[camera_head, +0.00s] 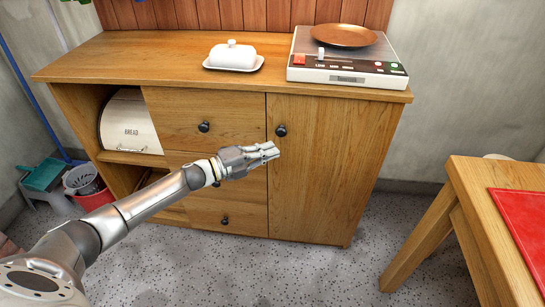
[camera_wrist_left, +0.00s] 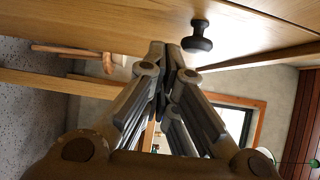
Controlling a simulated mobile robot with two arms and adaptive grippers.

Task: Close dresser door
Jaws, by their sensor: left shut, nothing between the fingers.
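The wooden dresser (camera_head: 90,57) stands against the wall in the head view. Its door (camera_head: 335,165) is the right front panel, with a dark round knob (camera_head: 281,130) near its upper left corner. The door looks flush with the front. My left gripper (camera_head: 274,151) is shut and empty, just below the knob, in front of the door's left edge. Whether its fingertips touch the door is unclear. In the left wrist view the shut fingers (camera_wrist_left: 166,52) point toward the wood front, with a dark knob (camera_wrist_left: 198,40) beside them. My right gripper is not in view.
On the dresser top are a white butter dish (camera_head: 232,56) and a kitchen scale (camera_head: 345,68) with a copper-coloured plate. Drawers (camera_head: 205,120) and a bread bin (camera_head: 130,122) are left of the door. A wooden table (camera_head: 480,185) stands at right. Speckled floor in front is clear.

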